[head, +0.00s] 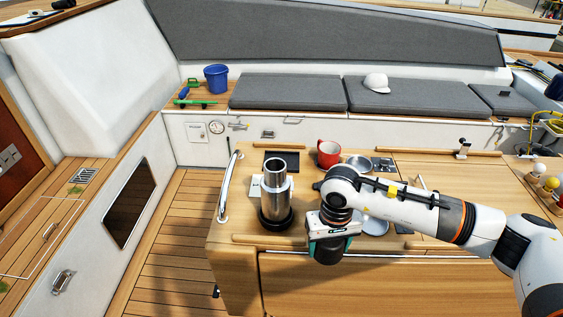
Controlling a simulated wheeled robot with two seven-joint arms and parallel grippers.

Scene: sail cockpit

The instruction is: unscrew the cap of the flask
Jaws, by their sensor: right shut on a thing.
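The flask (277,188) is a shiny steel cylinder with a narrower upper part, a dark top and a black ring at its foot. It stands upright on the wooden cockpit table, left of the right arm. My right gripper (328,254) points down just right of the flask's foot in the picture, apart from the flask. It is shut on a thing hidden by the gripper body. My left gripper is out of view.
A red mug (328,153), a metal dish (359,162) and a dark tray (287,158) are behind the flask. A steel handrail (229,190) runs along the table's left end. Cushioned benches (288,92) line the back. The table's front left is clear.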

